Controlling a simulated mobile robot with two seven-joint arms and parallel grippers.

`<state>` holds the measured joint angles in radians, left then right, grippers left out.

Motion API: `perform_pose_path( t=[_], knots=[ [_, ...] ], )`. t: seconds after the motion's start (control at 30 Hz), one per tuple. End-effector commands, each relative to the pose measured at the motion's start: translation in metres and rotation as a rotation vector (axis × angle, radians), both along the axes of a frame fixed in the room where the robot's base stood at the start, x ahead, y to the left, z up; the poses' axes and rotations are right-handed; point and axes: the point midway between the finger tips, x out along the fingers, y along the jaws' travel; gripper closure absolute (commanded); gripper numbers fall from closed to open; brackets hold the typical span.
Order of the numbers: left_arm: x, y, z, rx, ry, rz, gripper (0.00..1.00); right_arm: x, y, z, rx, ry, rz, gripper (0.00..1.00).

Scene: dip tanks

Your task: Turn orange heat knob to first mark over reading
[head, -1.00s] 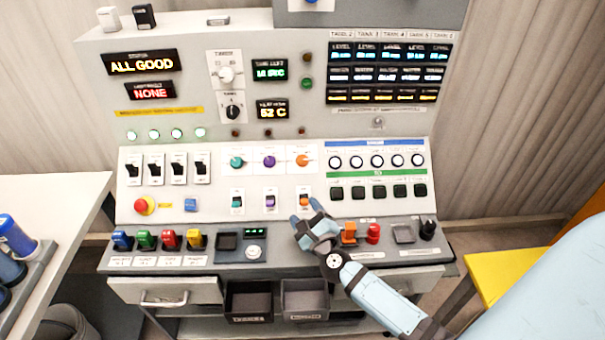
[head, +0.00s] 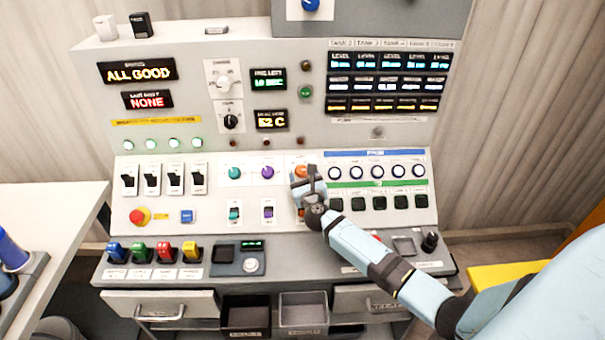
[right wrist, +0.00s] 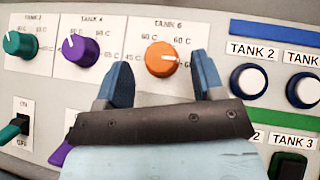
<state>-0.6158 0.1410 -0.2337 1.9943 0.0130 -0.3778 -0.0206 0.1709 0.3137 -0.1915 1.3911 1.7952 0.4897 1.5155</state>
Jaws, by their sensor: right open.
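The orange heat knob (right wrist: 160,61) sits on a white plate labelled TANK 6 in the right wrist view, with small temperature marks around it. Its white pointer line appears to aim right, towards the right-hand mark. In the head view the orange knob (head: 301,170) is partly covered by my right gripper (head: 306,182). My right gripper is open; in the wrist view its fingers (right wrist: 162,82) stand left and right of the knob, apart from it. A yellow-lit display (head: 271,119) appears to read 52 C. My left gripper is not in view.
A purple knob (right wrist: 80,50) and a teal knob (right wrist: 19,44) are left of the orange one. Round buttons, including TANK 2 (right wrist: 249,81), are close on the right. An orange-handled switch (head: 301,213) is just below, partly hidden by my gripper.

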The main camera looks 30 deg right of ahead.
Motion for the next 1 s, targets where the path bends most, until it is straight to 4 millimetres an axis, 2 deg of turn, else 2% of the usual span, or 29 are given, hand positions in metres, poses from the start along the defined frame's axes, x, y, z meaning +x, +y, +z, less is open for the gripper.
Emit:
perform_pose_path(
  t=[0.17, 0.47, 0.57, 0.7, 1.0],
  knots=[
    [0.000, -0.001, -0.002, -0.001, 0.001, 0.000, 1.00, 0.014, -0.005, -0.001, -0.001, 0.002, 0.001, 0.37],
    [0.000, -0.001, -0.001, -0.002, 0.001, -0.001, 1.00, 0.016, -0.006, 0.000, -0.001, 0.001, 0.001, 0.37],
    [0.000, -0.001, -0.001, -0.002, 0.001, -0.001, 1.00, 0.016, -0.006, 0.000, -0.001, 0.001, 0.001, 0.56],
    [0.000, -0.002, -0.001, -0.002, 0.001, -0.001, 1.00, 0.016, -0.006, 0.000, -0.001, 0.001, 0.001, 0.86],
    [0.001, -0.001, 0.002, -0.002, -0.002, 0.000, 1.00, 0.015, -0.007, 0.000, -0.016, 0.011, 0.022, 0.86]
  ],
)
